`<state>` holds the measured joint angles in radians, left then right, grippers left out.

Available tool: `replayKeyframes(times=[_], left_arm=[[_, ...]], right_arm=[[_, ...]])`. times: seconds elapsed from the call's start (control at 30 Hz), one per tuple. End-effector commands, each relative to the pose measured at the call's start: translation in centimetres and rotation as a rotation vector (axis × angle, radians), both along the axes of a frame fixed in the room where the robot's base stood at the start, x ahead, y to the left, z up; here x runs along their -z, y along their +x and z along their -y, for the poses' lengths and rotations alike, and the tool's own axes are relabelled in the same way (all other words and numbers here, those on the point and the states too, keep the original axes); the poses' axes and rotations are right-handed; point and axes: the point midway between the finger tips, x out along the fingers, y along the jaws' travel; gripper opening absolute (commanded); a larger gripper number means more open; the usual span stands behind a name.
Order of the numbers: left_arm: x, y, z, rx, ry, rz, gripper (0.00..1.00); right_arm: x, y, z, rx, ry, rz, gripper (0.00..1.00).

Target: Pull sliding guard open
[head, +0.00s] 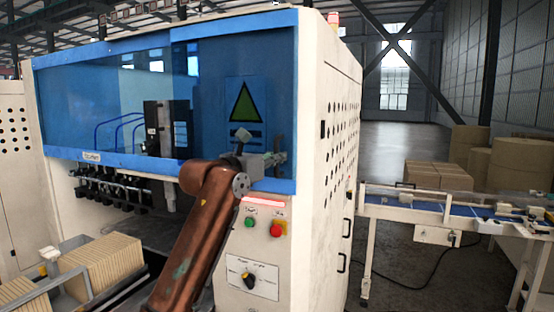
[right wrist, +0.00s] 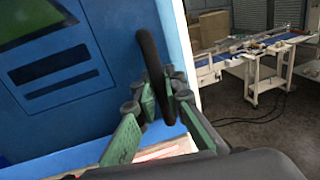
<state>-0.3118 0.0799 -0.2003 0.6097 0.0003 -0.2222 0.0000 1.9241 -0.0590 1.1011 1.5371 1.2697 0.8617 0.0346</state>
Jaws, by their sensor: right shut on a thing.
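The sliding guard (head: 215,60) is a blue see-through panel across the upper front of the white machine, with a green triangle sign at its right. In the right wrist view its blue face (right wrist: 90,30) fills the left side. My right gripper (head: 268,160) is at the guard's lower right corner. In the right wrist view its green fingers (right wrist: 157,98) are shut around a black curved handle (right wrist: 149,55) near the blue edge. In the head view my arm hides part of the guard's lower edge and the handle is not clear. My left gripper is not in view.
The white machine body (head: 325,200) stands behind my gripper, with a green button (head: 250,223), a red button (head: 277,230) and a rotary knob (head: 249,281) below. A conveyor (head: 430,208) is at right. Stacked cardboard (head: 100,265) is at lower left.

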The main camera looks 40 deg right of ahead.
Motion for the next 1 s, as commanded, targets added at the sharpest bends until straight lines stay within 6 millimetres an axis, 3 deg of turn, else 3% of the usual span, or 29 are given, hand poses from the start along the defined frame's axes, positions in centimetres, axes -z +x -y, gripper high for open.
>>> replayKeyframes(times=[0.07,0.1,0.33,0.5,0.67,0.83,1.0], left_arm=[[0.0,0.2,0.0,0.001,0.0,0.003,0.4],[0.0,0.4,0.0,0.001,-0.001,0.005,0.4],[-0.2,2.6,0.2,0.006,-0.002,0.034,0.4],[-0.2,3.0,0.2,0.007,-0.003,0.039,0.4],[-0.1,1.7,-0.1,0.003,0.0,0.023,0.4],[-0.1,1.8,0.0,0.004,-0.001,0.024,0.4],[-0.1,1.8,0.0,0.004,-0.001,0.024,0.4]], right_arm=[[0.0,-0.1,0.1,0.002,0.0,0.001,0.0],[0.0,-0.1,0.1,0.002,0.0,0.001,0.12],[0.0,-0.1,0.0,0.001,0.0,0.001,0.28],[0.0,0.0,0.0,0.001,0.0,0.001,0.28],[0.0,-0.1,-0.3,0.0,-0.001,0.0,0.28],[-0.1,-0.6,-2.6,-0.001,-0.002,0.0,0.28],[0.0,-1.4,-6.1,-0.001,-0.002,0.0,0.28]])
